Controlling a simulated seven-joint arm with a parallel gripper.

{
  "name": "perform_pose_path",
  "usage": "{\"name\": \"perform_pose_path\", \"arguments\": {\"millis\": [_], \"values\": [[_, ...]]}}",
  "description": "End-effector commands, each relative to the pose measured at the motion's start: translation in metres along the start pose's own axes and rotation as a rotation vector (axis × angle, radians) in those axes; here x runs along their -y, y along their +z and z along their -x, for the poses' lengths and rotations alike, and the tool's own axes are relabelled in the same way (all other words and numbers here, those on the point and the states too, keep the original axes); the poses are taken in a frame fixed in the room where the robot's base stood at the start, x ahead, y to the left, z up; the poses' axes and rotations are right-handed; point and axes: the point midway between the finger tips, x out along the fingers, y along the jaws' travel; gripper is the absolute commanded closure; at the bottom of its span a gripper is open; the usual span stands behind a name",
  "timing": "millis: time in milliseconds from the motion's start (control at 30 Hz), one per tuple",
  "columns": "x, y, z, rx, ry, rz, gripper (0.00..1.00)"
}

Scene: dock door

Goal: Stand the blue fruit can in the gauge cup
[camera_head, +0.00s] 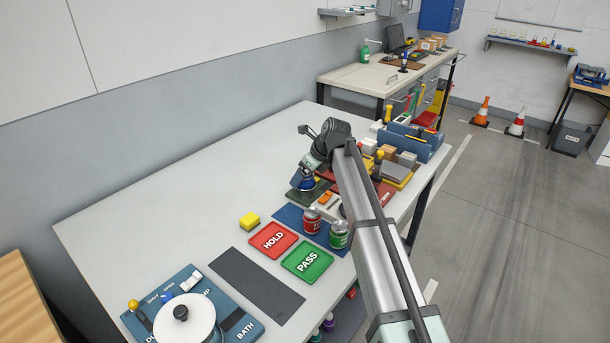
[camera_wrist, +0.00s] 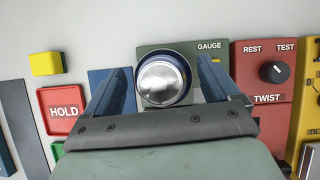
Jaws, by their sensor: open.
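The blue fruit can (camera_wrist: 161,83) shows from above in the wrist view as a round silver top with a dark blue rim. It stands at the gauge cup's place on the green GAUGE panel (camera_wrist: 209,119) and looks upright. The cup's rim cannot be told apart from the can. In the head view the blue can (camera_head: 305,183) is partly hidden under my gripper (camera_head: 305,175). My gripper, also in the wrist view (camera_wrist: 164,76), is open, with one finger on each side of the can and visible gaps between.
A red HOLD tray (camera_head: 273,240), a green PASS tray (camera_head: 307,262) and a yellow block (camera_head: 250,221) lie nearby. A red can (camera_head: 311,221) and a green can (camera_head: 339,235) stand on a blue mat. A red TWIST panel (camera_wrist: 261,92) adjoins the gauge.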

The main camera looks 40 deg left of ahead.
Motion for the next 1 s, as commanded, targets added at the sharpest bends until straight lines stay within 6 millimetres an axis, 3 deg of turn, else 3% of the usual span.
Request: {"name": "perform_pose_path", "arguments": {"millis": [600,800,1000], "values": [[0.000,0.003,0.105,0.002,-0.001,0.000,0.12],[0.000,0.003,0.122,0.001,-0.001,0.000,0.12],[0.000,0.003,0.126,0.001,0.000,0.000,0.12]]}}
